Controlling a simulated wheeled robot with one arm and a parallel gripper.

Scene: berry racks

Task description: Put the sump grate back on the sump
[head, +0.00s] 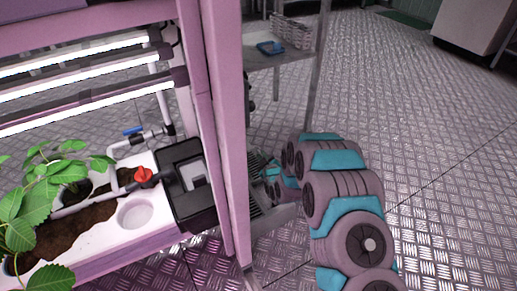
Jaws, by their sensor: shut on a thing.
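The sump (178,212) is a black box at the right end of the white planting trough, left of the pink rack post. Its top shows a dark rim around a lighter grey opening. My arm reaches in from the lower right, and my gripper (268,172) is at the right side of the post, partly hidden by my own arm and the post. It is shut on a dark slatted piece, which looks like the sump grate (257,198). The grate is to the right of the sump, apart from it, with the post between them in this view. Its left part is hidden.
The pink post (229,130) stands between the sump and my gripper. A red valve (143,175), a blue-handled valve (133,131) and white pipes sit left of the sump. A shelf with a blue tray (270,47) stands behind. The metal floor at right is clear.

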